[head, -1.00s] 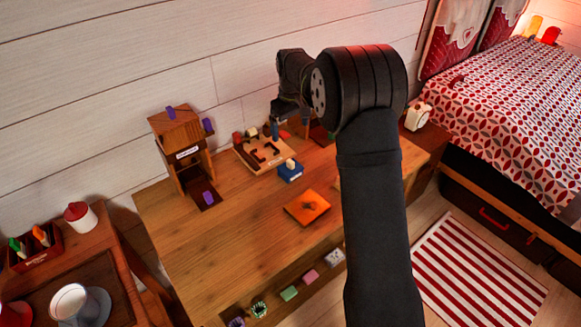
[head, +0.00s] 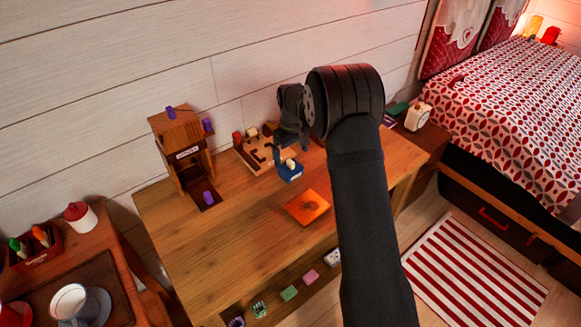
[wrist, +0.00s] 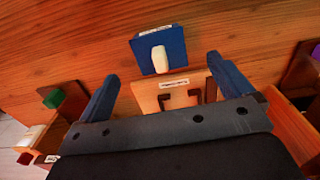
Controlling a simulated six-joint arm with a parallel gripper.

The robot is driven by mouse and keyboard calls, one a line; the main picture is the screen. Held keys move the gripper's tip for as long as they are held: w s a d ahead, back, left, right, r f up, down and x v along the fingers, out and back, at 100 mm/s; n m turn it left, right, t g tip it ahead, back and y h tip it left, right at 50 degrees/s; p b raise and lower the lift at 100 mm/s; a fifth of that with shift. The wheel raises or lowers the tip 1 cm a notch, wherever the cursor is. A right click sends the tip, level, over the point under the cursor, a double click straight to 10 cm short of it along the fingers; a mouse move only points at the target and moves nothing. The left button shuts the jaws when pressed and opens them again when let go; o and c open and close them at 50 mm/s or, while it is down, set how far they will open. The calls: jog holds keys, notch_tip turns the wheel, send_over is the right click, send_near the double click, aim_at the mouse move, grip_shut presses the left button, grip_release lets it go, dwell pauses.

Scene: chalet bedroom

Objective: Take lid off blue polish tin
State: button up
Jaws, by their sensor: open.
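The blue polish tin (head: 290,174) is a small blue square box on the wooden desk, with a cream knob (head: 290,163) on top. In the wrist view the tin (wrist: 172,50) is at top centre, its cream knob (wrist: 160,59) facing me. A pale label shows at its edge. I cannot make out the seam between lid and tin. My gripper (head: 291,150) is open and empty, just behind and above the tin in the head view. In the wrist view its two blue fingers (wrist: 165,74) are spread wide, with the tin lying between and beyond their tips, apart from them.
A wooden tray with cut-outs (head: 247,159) and small blocks lies behind the tin. An orange square (head: 307,207) lies in front. A wooden tower (head: 177,135) with purple pieces stands left. The desk's front left is clear. Several small blocks (head: 289,293) sit along a lower front ledge.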

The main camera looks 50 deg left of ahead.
aim_at(292, 162)
notch_tip(292, 162, down, 5)
jog(key=shift+f, duration=0.1)
jog(key=c, duration=1.1)
jog(key=shift+o, duration=0.2)
